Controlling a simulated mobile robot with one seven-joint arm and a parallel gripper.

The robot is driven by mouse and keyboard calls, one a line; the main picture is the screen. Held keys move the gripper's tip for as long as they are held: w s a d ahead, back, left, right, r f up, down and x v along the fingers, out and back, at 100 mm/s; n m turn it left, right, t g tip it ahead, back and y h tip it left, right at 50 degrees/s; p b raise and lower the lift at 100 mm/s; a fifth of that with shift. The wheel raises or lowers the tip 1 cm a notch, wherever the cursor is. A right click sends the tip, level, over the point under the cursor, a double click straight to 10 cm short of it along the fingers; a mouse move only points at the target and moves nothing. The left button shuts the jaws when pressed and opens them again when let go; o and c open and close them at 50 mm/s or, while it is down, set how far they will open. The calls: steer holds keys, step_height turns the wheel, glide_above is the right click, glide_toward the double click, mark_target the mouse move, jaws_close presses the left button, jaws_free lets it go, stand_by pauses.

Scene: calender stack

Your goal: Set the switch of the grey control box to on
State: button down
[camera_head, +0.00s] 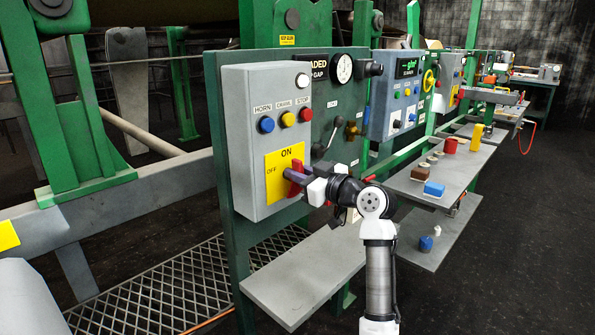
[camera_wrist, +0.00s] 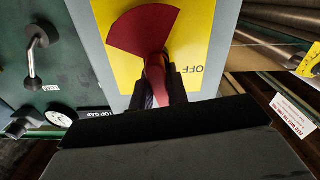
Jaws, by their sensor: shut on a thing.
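The grey control box (camera_head: 262,140) hangs on a green panel in the head view. Its yellow plate (camera_head: 273,186) reads ON at the top and OFF at the left. The red switch (camera_head: 297,166) on this plate is partly hidden by my gripper (camera_head: 301,177). In the wrist view the red switch (camera_wrist: 146,29) shows a broad fan-shaped end and a narrow handle running down between my fingers. My gripper (camera_wrist: 157,93) is shut on that handle. OFF appears upside down to its right; ON is hidden there. The switch's exact setting is hard to tell.
Blue, yellow and red buttons (camera_head: 286,119) sit above the plate. A black-knobbed lever (camera_head: 327,138) and a gauge (camera_head: 344,69) are on the panel to the right. A grey shelf (camera_head: 290,283) juts out below. Another shelf (camera_head: 410,185) at right holds small items.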

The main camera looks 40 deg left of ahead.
steer(key=shift+w+m+p, duration=0.15)
steer(key=shift+m+p, duration=0.15)
steer(key=shift+m, duration=0.7)
steer(key=c, duration=1.4)
jaws_free()
steer(key=shift+d, duration=0.15)
steer(key=d+b, duration=0.1)
steer(key=d, duration=0.3)
steer(key=d+b, duration=0.1)
steer(key=d, duration=0.4)
steer(key=s+d+b, duration=0.1)
steer(key=d, duration=0.3)
steer(key=shift+d, duration=0.3)
steer(key=shift+a, duration=0.15)
